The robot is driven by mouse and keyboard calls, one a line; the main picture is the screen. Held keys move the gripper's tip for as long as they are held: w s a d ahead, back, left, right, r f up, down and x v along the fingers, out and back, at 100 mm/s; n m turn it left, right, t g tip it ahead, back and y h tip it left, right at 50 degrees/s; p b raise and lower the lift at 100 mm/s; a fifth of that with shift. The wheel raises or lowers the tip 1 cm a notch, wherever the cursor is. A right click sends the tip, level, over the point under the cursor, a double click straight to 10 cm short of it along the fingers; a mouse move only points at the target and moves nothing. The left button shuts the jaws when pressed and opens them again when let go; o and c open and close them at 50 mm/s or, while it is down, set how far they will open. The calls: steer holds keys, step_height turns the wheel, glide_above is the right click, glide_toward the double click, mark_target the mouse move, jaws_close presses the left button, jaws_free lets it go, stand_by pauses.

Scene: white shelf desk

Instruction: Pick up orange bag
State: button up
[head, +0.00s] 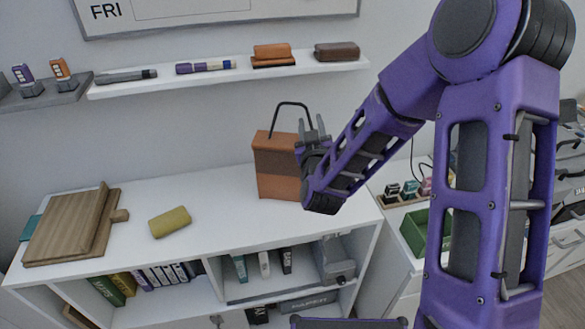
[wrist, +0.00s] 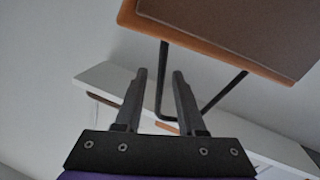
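The orange bag (head: 277,172) stands upright on the white shelf desk's top, with a brown band and a thin black looped handle (head: 291,104). My gripper (head: 311,127) is at the bag's upper right, beside the handle, and hides part of the bag's right side. In the wrist view the bag (wrist: 225,40) fills the upper right and its handle (wrist: 163,100) hangs into the picture. My gripper (wrist: 159,75) is open there, its fingers apart. One leg of the handle shows in the gap between them; whether it lies between or beyond the fingers I cannot tell.
The white desk (head: 225,215) also holds a yellow-green roll (head: 170,222) and wooden boards (head: 75,225) at left. A wall shelf (head: 225,75) with pens and small cases runs above. A green box (head: 413,232) is at right.

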jaws_close()
steer(key=shift+r, duration=0.1)
stand_by(1.1)
